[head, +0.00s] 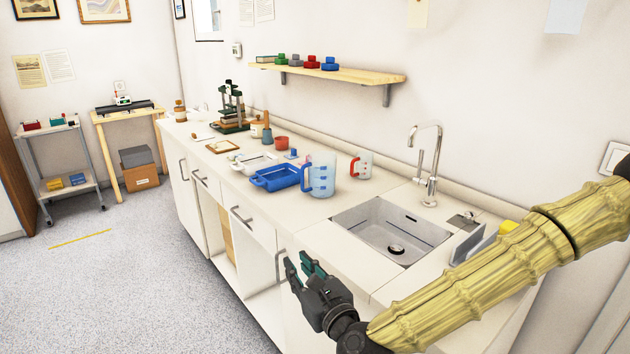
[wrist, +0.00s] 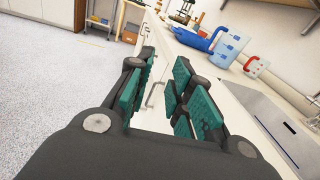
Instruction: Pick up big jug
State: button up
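The big jug (head: 321,177) is a clear, bluish measuring jug with a blue handle on its left side. It stands upright on the counter, left of the sink, and also shows in the wrist view (wrist: 228,48). A smaller jug (head: 360,166) with a red handle stands behind it to the right; it also shows in the wrist view (wrist: 252,66). My gripper (head: 305,266) is open and empty, in front of the counter's front edge and nearer than the jug. Its teal finger pads (wrist: 168,92) are apart with nothing between them.
A blue tray (head: 274,179) lies just left of the big jug. The sink (head: 390,232) with a tall tap (head: 430,165) is to the right. A wall shelf (head: 335,76) holds coloured items above. Floor is clear before the cabinets.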

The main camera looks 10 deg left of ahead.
aim_at(321, 167)
jog(key=i, duration=0.9)
jog(key=z, duration=0.05)
